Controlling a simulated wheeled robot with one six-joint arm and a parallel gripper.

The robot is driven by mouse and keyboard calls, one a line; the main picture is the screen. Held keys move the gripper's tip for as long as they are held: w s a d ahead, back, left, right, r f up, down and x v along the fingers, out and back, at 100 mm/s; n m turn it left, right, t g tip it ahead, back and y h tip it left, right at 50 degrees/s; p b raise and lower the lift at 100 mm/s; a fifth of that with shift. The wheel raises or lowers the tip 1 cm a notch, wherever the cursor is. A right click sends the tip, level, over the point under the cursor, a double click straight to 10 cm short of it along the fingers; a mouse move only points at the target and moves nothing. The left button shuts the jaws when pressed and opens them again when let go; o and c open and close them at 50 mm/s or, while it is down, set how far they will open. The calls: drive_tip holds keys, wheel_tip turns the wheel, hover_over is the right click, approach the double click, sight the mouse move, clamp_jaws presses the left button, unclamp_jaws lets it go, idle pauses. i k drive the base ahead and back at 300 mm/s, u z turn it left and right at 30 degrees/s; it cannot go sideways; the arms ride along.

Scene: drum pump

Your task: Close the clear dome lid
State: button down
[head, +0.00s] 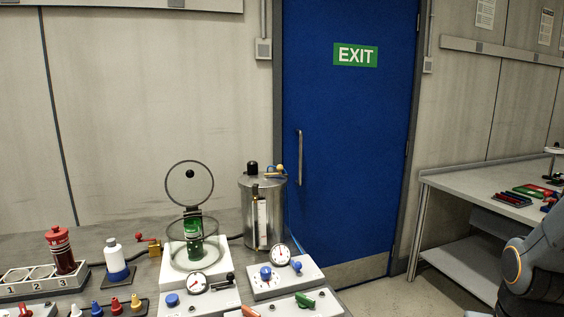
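The clear dome lid (176,195) stands open, tipped up on its hinge, with a dark rim and a black knob at its middle. It is at the back of the white base unit (170,267). A green container (194,238) stands upright on the base, below the raised lid. A ring surrounds the container's foot. My gripper is not in view.
A metal drum (246,220) stands right of the lid. A gauge box (287,277) with knobs is in front. A red bottle (62,250), a white-and-blue bottle (115,258) and coloured plugs (116,306) are left. A side table (470,180) stands right of the blue door (345,130).

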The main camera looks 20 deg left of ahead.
sight(189, 174)
drive_tip(key=z, duration=0.35)
drive_tip(key=i, duration=1.7)
drive_tip(key=u, duration=0.3)
drive_tip(key=i, duration=1)
drive_tip(key=u, duration=1.5)
drive_tip(key=i, duration=0.8)
drive_tip(key=u, duration=0.75)
